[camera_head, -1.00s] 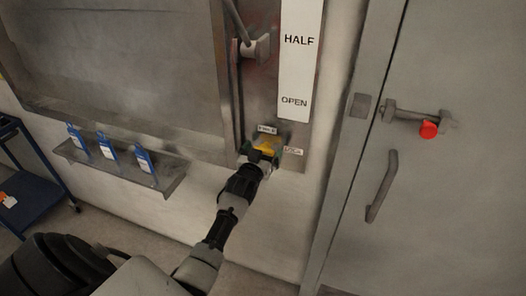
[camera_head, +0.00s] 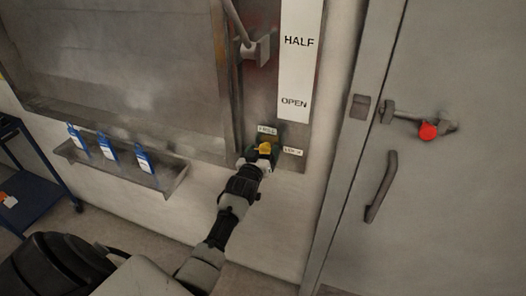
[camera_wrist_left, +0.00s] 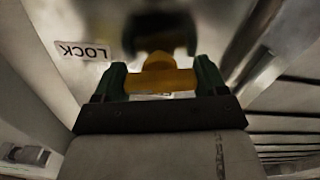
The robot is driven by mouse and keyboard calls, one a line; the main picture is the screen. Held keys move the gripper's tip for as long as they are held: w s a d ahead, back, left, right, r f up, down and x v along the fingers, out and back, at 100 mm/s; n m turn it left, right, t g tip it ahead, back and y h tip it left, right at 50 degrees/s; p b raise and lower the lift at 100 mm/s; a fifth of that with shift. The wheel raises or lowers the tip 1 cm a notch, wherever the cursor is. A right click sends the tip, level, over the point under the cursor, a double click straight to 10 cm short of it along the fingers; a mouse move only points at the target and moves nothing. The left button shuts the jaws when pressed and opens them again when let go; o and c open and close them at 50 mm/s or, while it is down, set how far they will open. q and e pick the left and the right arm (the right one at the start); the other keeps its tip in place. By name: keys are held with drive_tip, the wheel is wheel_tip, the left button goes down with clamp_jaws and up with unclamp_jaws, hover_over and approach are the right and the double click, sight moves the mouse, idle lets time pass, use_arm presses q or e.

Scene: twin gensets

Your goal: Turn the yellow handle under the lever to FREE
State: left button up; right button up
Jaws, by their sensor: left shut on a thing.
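The yellow handle (camera_head: 265,148) is on the metal plate below the lever (camera_head: 250,46). A FREE label (camera_head: 267,130) is just above it and a LOCK label (camera_head: 293,151) is to its right. My left gripper (camera_head: 262,154) is shut on the handle from below left. In the left wrist view the yellow handle (camera_wrist_left: 160,78) lies between the two green fingers, and the LOCK label (camera_wrist_left: 82,50) is at upper left. The handle's exact pointing direction is partly hidden by the gripper. My right gripper is not in view.
A white strip (camera_head: 297,70) reads HALF and OPEN above the handle. A shelf (camera_head: 170,180) with blue-labelled bottles is on the wall to the left. A grey door with a handle (camera_head: 381,187) and a red knob (camera_head: 428,131) is to the right. A blue cart (camera_head: 30,200) stands at far left.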

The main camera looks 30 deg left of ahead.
use_arm(q)
drive_tip(key=n, duration=0.3)
drive_tip(key=shift+n, duration=0.3)
drive_tip(key=n, duration=0.3)
drive_tip(key=shift+n+p, duration=0.3)
drive_tip(key=shift+n, duration=0.1)
drive_tip(key=n, duration=0.4)
drive_tip(key=shift+n, duration=1.9)
drive_tip(key=o, duration=0.9)
drive_tip(key=b+v, duration=0.1)
drive_tip(key=v, duration=1)
drive_tip(key=shift+a+f, duration=0.1)
